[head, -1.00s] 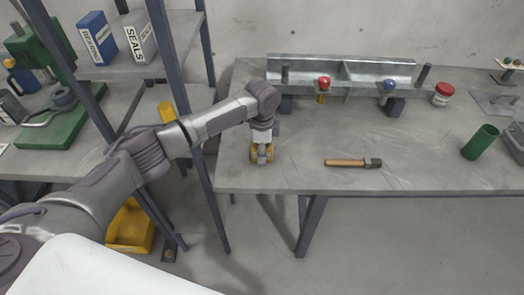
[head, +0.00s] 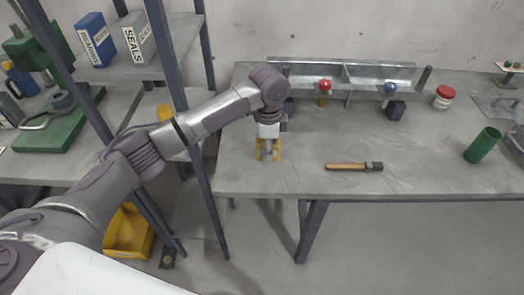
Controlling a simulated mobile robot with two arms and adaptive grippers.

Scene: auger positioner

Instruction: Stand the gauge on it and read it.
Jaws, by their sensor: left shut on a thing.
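My left gripper (head: 268,145) points down over the left front part of the workbench. It is shut on a small yellow block-like thing (head: 275,155), which looks like the gauge. The fingers cover much of it, and no face or reading can be made out. I cannot tell whether it touches the bench top. A long grey metal trough (head: 350,75) lies along the back of the bench, behind my gripper and apart from it. A red knob (head: 325,85) and a blue knob (head: 389,88) stand at its front side. My right gripper is out of view.
A brush with a wooden handle (head: 345,166) lies right of my gripper. A green cylinder (head: 482,146) and a red-lidded jar (head: 443,97) are farther right.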

